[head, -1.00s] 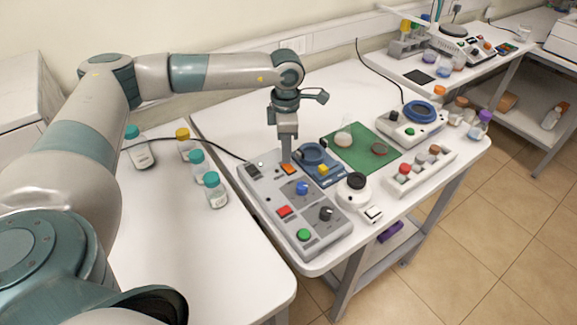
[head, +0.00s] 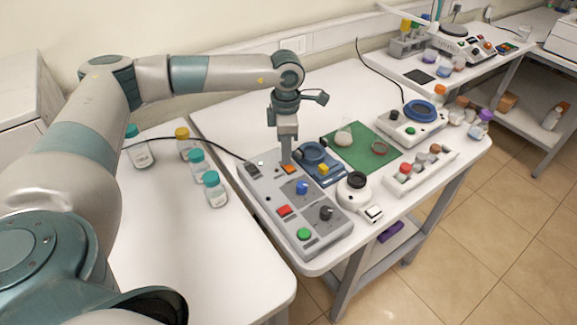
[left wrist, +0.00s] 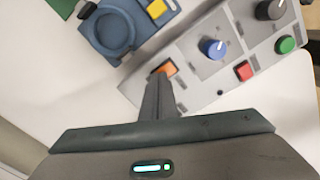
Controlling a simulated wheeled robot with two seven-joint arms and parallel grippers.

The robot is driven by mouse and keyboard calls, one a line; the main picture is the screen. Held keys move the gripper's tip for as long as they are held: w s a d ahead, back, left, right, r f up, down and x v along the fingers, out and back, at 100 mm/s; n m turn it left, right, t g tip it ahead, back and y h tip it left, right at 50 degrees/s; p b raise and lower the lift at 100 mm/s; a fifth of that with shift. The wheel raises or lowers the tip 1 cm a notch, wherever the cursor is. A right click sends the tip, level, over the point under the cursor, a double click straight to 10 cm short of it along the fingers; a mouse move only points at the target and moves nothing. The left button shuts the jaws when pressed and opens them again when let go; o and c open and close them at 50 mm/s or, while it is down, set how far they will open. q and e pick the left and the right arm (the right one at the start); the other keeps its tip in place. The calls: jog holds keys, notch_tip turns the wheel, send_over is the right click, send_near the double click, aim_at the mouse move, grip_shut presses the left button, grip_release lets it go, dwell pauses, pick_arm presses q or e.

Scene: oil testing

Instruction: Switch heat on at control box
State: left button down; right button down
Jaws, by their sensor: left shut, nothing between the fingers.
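The grey control box (head: 262,205) lies on the near left part of the table. It carries an orange switch (head: 289,169), a blue knob (head: 302,187), a red button (head: 284,210), a black knob (head: 326,212) and a green button (head: 304,234). My left gripper (head: 287,160) points straight down with its shut fingertips at the orange switch. In the left wrist view the fingers (left wrist: 159,82) reach the edge of the orange switch (left wrist: 166,69) and partly hide it. I cannot tell for sure whether they press it. My right gripper is not in view.
Behind the box stands a blue device (head: 318,160) with a yellow button. To the right are a white device with a black round top (head: 356,185), a green mat (head: 362,152) and a rack of small bottles (head: 421,172). Several capped bottles (head: 215,190) stand on the left table.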

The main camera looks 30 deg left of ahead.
pick_arm(q)
jog(key=shift+f+b, duration=0.35)
jog(key=shift+f, duration=0.1)
jog(key=shift+s+r, duration=0.1)
dwell(0.4)
jog(key=shift+r+p, duration=0.35)
jog(key=shift+r, duration=0.15)
jog(key=shift+r+p, duration=1.1)
jog(key=shift+r, duration=1.8)
